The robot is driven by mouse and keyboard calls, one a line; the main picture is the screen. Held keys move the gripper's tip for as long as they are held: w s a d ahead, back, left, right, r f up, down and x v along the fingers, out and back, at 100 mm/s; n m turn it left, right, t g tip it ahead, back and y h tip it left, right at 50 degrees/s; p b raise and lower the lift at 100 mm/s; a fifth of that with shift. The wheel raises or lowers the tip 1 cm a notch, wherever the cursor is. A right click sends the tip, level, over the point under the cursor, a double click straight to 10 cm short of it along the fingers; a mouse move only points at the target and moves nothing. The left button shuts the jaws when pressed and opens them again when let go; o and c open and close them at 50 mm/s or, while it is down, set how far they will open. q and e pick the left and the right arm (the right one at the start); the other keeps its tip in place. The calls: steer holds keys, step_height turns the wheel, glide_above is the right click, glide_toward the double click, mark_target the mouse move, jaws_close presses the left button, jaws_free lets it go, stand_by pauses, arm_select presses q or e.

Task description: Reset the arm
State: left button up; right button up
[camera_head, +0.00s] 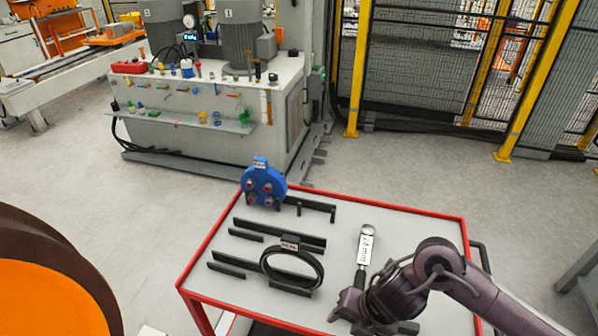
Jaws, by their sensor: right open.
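My right arm comes in from the lower right, over the red-edged table (456,226). My right gripper (340,308) is at the table's front edge, low over the top, and is open. Nothing shows between its fingers. Just above it in the picture lies a grey tool with a white label and dark handle (366,247). The arm hides the near right part of the table. My left gripper is not in view.
On the table are a blue disc-shaped part (264,186), a black ring (292,283) and several dark bars (280,233). A hydraulic unit (190,125) stands behind. An orange and brown wheel (50,290) is at lower left. Yellow-posted fencing (430,70) runs behind. Floor between is clear.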

steer(key=w+a+r+m+t+y, duration=0.2)
steer(key=a+r+m+t, duration=0.35)
steer(key=a+m, duration=0.4)
steer(key=s+d+f+m+g+h, duration=0.1)
steer(key=s+d+m+g+h, duration=0.15)
steer(key=s+d+m, duration=0.5)
steer(key=s+d+f+m+g+h, duration=0.1)
steer(key=s+d+m+g+h, duration=0.15)
steer(key=d+m, duration=0.95)
step_height(320, 180, down, 36)
steer(key=s+b, duration=0.3)
steer(key=b, duration=0.1)
arm_select(q)
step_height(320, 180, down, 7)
steer(key=b, duration=0.2)
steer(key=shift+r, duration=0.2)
arm_select(e)
steer(key=s+d+f+g, duration=0.1)
steer(key=s+d+f, duration=0.2)
steer(key=s+f, duration=1.5)
steer(key=shift+f+g+h, duration=0.3)
steer(key=shift+f+g, duration=0.05)
steer(key=shift+f, duration=0.1)
steer(key=shift+s, duration=0.1)
